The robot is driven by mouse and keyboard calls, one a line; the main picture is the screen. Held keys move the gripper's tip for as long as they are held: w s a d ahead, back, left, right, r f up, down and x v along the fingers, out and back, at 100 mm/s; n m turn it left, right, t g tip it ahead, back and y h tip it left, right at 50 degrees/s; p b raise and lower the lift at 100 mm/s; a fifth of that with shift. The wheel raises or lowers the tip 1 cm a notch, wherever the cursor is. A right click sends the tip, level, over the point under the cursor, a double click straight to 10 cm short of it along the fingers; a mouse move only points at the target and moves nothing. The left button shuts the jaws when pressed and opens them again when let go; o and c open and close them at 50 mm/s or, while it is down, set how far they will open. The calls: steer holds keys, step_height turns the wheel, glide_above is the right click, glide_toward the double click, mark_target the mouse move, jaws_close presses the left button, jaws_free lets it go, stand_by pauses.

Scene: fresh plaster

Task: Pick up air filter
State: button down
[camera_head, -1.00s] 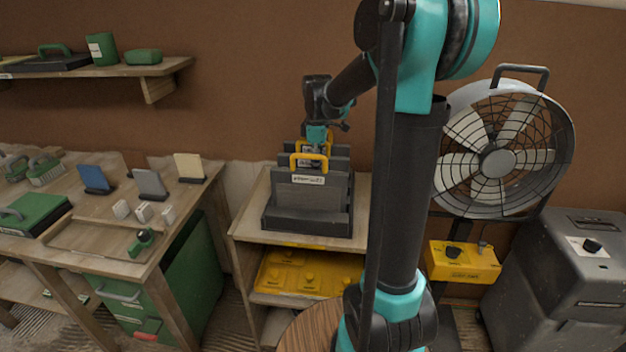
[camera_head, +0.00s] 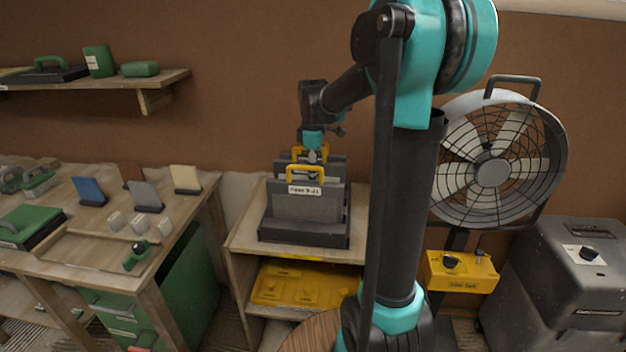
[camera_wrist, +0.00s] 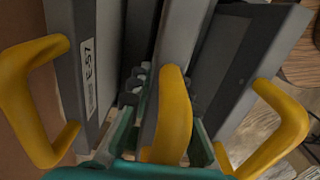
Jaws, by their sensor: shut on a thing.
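Several grey air filters with yellow loop handles stand upright in a dark rack (camera_head: 300,236) on the wooden stand. The front filter (camera_head: 303,207) has a white label. My gripper (camera_head: 313,148) is over the filters behind it. In the wrist view my gripper (camera_wrist: 162,115) is shut on the yellow handle (camera_wrist: 172,105) of the middle air filter (camera_wrist: 183,35). A labelled filter (camera_wrist: 88,60) is to its left and another filter (camera_wrist: 250,65) to its right, both apart from the fingers. The filter's lower part is hidden.
A yellow case (camera_head: 300,284) lies on the shelf below. A fan (camera_head: 492,160), a yellow control box (camera_head: 460,271) and a grey machine (camera_head: 565,275) stand right. A cluttered workbench (camera_head: 100,232) is left. Neighbouring filters leave little side room.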

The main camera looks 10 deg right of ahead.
step_height(320, 180, up, 18)
steer(key=shift+r, duration=0.2)
stand_by(0.4)
